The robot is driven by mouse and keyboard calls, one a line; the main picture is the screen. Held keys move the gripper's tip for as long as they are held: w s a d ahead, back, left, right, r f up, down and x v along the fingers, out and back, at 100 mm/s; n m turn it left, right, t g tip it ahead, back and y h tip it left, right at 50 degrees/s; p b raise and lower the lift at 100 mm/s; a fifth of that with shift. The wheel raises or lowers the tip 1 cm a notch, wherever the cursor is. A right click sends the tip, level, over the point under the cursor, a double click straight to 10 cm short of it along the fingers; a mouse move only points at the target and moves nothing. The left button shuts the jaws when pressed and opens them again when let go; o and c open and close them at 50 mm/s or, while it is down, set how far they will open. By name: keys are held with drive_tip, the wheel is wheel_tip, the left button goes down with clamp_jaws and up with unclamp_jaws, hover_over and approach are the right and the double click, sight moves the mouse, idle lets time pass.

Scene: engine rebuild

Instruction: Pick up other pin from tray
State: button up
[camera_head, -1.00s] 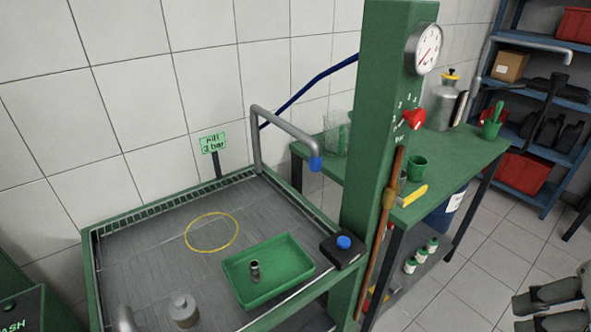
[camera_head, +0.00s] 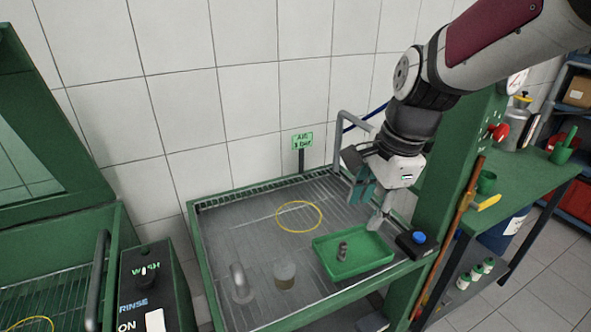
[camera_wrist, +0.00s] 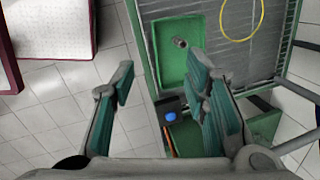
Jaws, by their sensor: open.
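A small dark metal pin (camera_head: 342,251) stands in the green tray (camera_head: 381,259) on the grey grated bench. In the wrist view the pin (camera_wrist: 179,42) lies beyond my fingertips, inside the tray (camera_wrist: 162,75), towards its right side. My gripper (camera_head: 368,205) is open and empty, above and behind the tray's right part in the head view. Its two teal-padded fingers show wide apart in the wrist view (camera_wrist: 160,88).
A yellow ring (camera_head: 299,217) lies on the grate behind the tray. A blue-buttoned black box (camera_head: 413,243) sits at the tray's right, by the green post (camera_head: 447,185). A bent pipe (camera_head: 340,135) rises behind.

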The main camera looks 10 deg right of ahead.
sight(344, 245)
drive_tip(key=w+f+m, duration=0.3)
drive_tip(key=f, duration=0.2)
drive_tip(key=w+f+m, duration=0.3)
drive_tip(key=f+m, duration=0.1)
drive_tip(key=f, duration=0.2)
drive_tip(key=w+d+f+m+g+p, duration=0.1)
drive_tip(key=w+f+m, duration=0.2)
drive_tip(key=f+m, duration=0.1)
drive_tip(key=shift+w+f, duration=0.1)
drive_tip(key=shift+f, duration=0.8)
drive_tip(key=shift+w+a+f, duration=0.1)
drive_tip(key=shift+a+f, duration=0.05)
drive_tip(key=shift+f, duration=0.9)
drive_tip(key=shift+w+a+f, duration=0.1)
drive_tip(key=shift+f, duration=0.9)
drive_tip(key=shift+w+a+f, duration=0.1)
drive_tip(key=shift+a+f, duration=0.05)
drive_tip(key=shift+f, duration=0.9)
drive_tip(key=shift+c, duration=0.6)
clamp_jaws()
